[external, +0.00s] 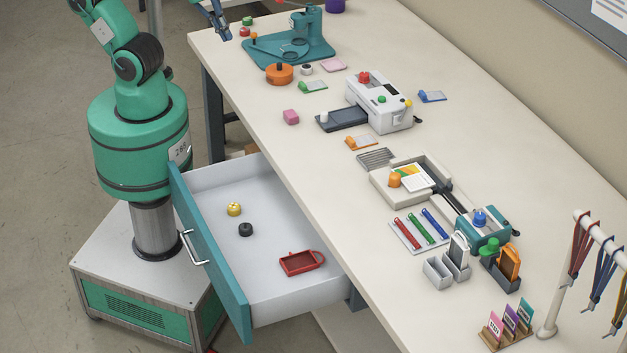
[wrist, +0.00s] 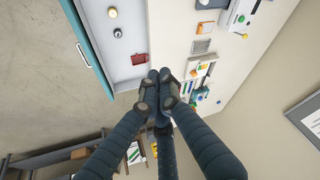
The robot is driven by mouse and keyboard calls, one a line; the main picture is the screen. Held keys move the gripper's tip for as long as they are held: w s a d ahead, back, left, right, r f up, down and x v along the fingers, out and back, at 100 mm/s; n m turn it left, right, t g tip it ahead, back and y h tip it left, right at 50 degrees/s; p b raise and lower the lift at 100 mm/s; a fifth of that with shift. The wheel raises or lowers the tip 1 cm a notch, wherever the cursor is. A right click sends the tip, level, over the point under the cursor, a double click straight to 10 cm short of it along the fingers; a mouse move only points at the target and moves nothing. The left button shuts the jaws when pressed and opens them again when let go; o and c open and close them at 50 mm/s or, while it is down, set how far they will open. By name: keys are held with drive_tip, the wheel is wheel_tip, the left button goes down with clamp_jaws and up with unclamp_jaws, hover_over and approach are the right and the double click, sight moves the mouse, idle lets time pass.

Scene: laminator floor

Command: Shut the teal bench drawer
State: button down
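The teal bench drawer (external: 210,252) is pulled well out from under the bench's front edge. It has a teal front panel, a silver handle (external: 193,248) and a light grey inside. A yellow knob-like piece (external: 234,209), a black one (external: 246,230) and a red tray-like piece (external: 302,262) lie in it. The drawer front (wrist: 88,45) also shows at upper left in the wrist view. My gripper (wrist: 160,76) has its dark blue fingers together with nothing visible between them. In the external view only part of it (external: 219,22) shows at the top edge, far from the drawer.
My base and column stand close to the drawer front, near the handle. The cream bench top (external: 400,280) carries a teal stand (external: 290,48), a white laminator-like machine (external: 384,102) and several small items. A strap rack (external: 590,240) stands at right. Floor at left is clear.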

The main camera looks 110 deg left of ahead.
drive_tip(key=w+d+m+g, duration=0.1)
drive_tip(key=w+d+m, duration=0.35)
drive_tip(key=w, duration=0.25)
drive_tip(key=m+y+p, duration=0.2)
drive_tip(key=m+y, duration=0.4)
drive_tip(key=m, duration=1)
hover_over(229, 306)
drive_tip(key=s+a, duration=0.2)
wheel_tip(229, 306, down, 28)
drive_tip(key=s+d+f+m+t, duration=0.1)
drive_tip(key=s+d+f+m, duration=0.1)
drive_tip(key=s+d+f, duration=0.2)
drive_tip(key=s+d+f+m+t, duration=0.1)
drive_tip(key=s+d+f+m, duration=0.2)
drive_tip(key=d+f, duration=0.5)
wheel_tip(229, 306, down, 4)
drive_tip(key=shift+s+d+r+p, duration=0.2)
drive_tip(key=shift+s+d+p, duration=0.1)
drive_tip(key=shift+s+p, duration=0.2)
drive_tip(key=shift+f+m, duration=0.1)
drive_tip(key=shift+m, duration=0.15)
drive_tip(key=shift+w+a+f+b, duration=0.8)
drive_tip(key=shift+w+a+f, duration=0.95)
drive_tip(key=shift+w+a, duration=0.2)
drive_tip(key=shift+w+a+f+b, duration=0.8)
drive_tip(key=shift+w+a+f, duration=0.9)
drive_tip(key=shift+w+a, duration=0.25)
